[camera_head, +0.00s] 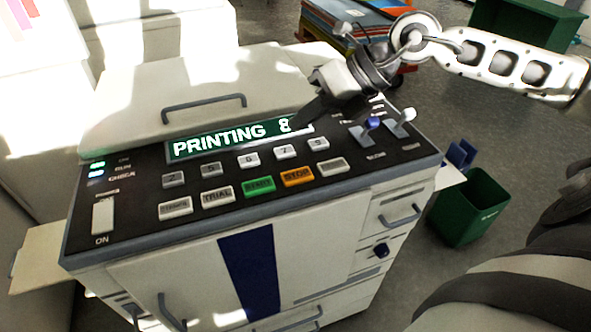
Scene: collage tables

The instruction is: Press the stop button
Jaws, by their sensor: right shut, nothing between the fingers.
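The orange stop button (297,177) is on the black control panel (140,178) of a large white copier, right of the green start button (258,187). Its top is uncovered. My right gripper (300,119) is above the panel, up from the stop button in the picture, in front of the right end of the green display (215,141). Its dark fingers are together with nothing between them. The display reads "PRINTING 8", with its end partly hidden by the gripper. My left gripper is out of view.
White numbered keys (249,160) sit between the display and the lower button row. Two raised levers (401,122) stand at the panel's right. A green bin (470,207) is on the floor right of the copier. A stack of coloured boards (345,17) is behind.

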